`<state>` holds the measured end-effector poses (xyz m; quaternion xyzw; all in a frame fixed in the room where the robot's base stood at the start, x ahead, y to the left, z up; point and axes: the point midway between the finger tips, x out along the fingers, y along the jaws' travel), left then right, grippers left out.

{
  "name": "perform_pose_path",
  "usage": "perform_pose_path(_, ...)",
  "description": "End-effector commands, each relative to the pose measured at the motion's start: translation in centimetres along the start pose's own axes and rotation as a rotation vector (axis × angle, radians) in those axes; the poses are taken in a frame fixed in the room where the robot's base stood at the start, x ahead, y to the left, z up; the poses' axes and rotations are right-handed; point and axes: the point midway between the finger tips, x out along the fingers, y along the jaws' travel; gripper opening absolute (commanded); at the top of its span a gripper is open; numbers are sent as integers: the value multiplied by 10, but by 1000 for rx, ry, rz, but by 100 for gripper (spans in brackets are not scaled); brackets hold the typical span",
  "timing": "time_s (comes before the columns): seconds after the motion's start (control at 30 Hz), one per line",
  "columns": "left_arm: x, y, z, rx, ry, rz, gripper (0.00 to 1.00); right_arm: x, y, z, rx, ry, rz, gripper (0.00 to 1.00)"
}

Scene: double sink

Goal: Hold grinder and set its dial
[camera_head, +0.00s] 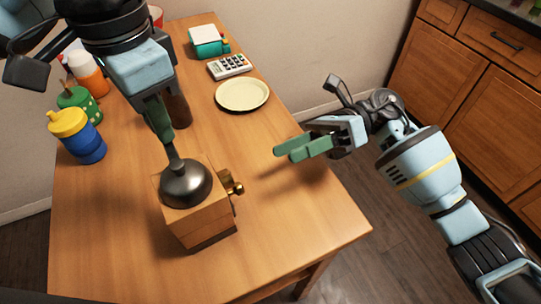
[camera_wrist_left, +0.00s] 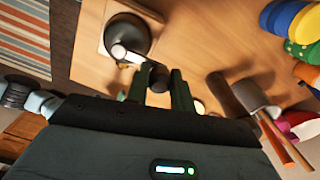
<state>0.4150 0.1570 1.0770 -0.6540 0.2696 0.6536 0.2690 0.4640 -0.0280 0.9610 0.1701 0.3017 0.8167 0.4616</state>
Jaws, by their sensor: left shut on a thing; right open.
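The grinder (camera_head: 197,222) is a wooden box with a dark metal dome and crank, standing upright near the front of the table. It also shows in the left wrist view (camera_wrist_left: 128,38). A brass dial (camera_head: 235,187) sticks out of its right side in the head view. My left gripper (camera_head: 160,122) is above and behind the dome, shut on the dark knob of the grinder's crank (camera_wrist_left: 158,76). Its fingers lie on both sides of the knob. My right gripper (camera_head: 283,150) is open and empty, right of the dial and apart from it.
A blue cup with a yellow lid (camera_head: 79,137), a green spotted container (camera_head: 78,102) and an orange bottle (camera_head: 88,76) stand at the left. A pale plate (camera_head: 242,95), calculator (camera_head: 229,66) and teal box (camera_head: 207,41) lie behind. The table (camera_head: 290,220) is clear around the dial.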

Motion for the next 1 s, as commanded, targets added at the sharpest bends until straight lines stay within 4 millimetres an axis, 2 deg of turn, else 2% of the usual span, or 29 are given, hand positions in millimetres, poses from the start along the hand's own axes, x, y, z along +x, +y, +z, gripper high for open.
perform_pose_path(0.13,0,0,0,1,0,1,0,-26,0,0,1,-2,-3,48)
perform_pose_path(0.3,0,0,0,1,0,1,0,-24,-2,1,176,11,20,48)
perform_pose_path(0.5,0,0,0,1,0,1,0,-24,-4,1,287,14,29,48)
perform_pose_path(0.93,0,0,0,1,0,1,0,-24,-4,1,310,13,32,48)
perform_pose_path(0.97,0,0,0,1,0,1,25,-24,-4,1,310,13,32,48)
perform_pose_path(1.0,0,0,0,1,0,1,30,-24,-4,1,310,13,32,48)
